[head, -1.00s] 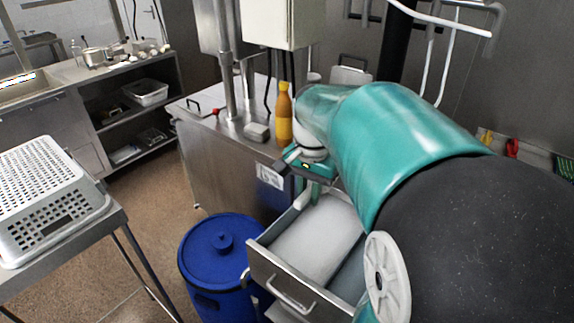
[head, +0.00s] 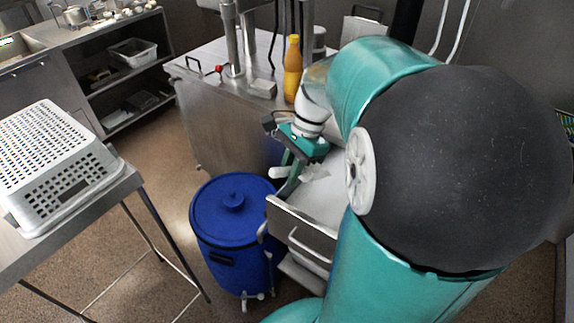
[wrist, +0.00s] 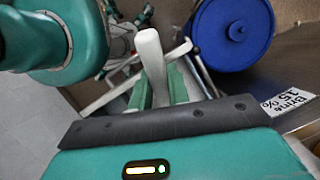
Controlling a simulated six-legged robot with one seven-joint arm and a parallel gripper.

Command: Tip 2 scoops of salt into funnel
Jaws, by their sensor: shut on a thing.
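My gripper (head: 287,182) is shut on the handle of a white scoop (head: 278,172). It is just above the front left edge of the open drawer. In the wrist view, the pale handle (wrist: 151,50) stands up between my green fingers (wrist: 160,92). A pale, partly clear part, seemingly the scoop's bowl, shows right of the fingers in the head view; its contents are too small to tell. White salt (head: 325,200) lies in the steel drawer (head: 302,222), partly behind my arm. I cannot make out a funnel in either view.
A blue lidded barrel (head: 232,205) stands just left of the drawer. A steel cabinet (head: 225,130) behind bears an orange bottle (head: 292,70). A white perforated basket (head: 50,165) sits on a table at left. A "Brine 15%" label (wrist: 288,104) shows in the wrist view.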

